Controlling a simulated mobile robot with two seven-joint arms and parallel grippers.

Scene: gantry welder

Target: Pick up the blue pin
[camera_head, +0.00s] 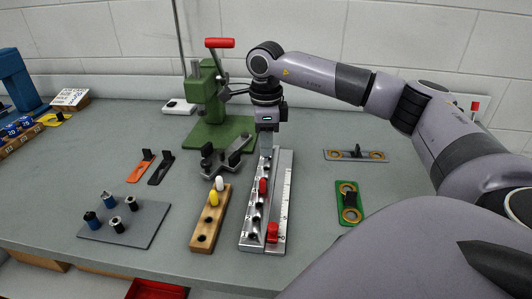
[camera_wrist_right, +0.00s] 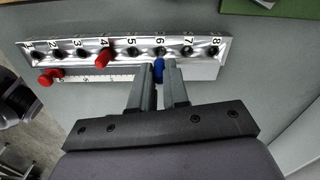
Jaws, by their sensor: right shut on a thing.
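The blue pin (camera_wrist_right: 159,68) shows between the fingertips of my right gripper (camera_wrist_right: 160,75) in the right wrist view. The fingers are shut on it. It is over or in the silver numbered rack (camera_wrist_right: 118,41), at the hole marked 6; I cannot tell whether it is clear of the hole. In the head view my right gripper (camera_head: 267,130) points down at the far end of the rack (camera_head: 248,240), and the blue pin is hidden there. A red pin (camera_wrist_right: 102,58) stands at number 4. My left gripper does not show.
A red piece (camera_head: 272,232) sits at the rack's near end. A wooden block (camera_head: 200,240) with yellow and white pins stands left of the rack. A green press (camera_head: 215,135) stands behind. A grey plate (camera_head: 140,236) with several pegs lies left. A green plate (camera_head: 341,216) lies right.

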